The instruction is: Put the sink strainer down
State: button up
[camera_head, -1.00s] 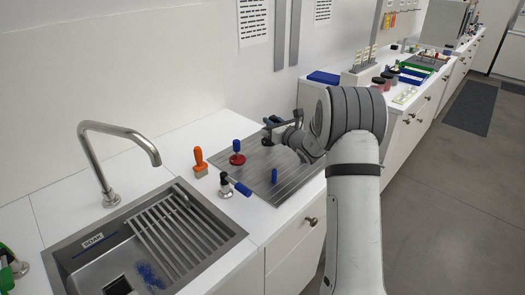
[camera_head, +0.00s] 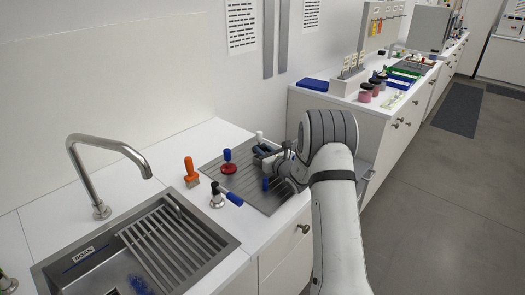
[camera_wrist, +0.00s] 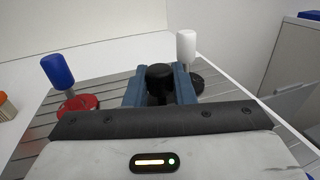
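My gripper (camera_head: 263,152) is over the grooved grey drainboard (camera_head: 237,185), between the red-based tool and the white-handled one. In the wrist view its two blue fingers (camera_wrist: 160,82) are closed around a round black knob (camera_wrist: 160,74), which I take to be the sink strainer's. The strainer's lower part is hidden behind the fingers and gripper body, so I cannot tell whether it touches the board.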

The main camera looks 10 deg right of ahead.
jog(key=o, duration=0.4)
jog(key=shift+o, duration=0.2)
jog(key=shift+r, duration=0.1)
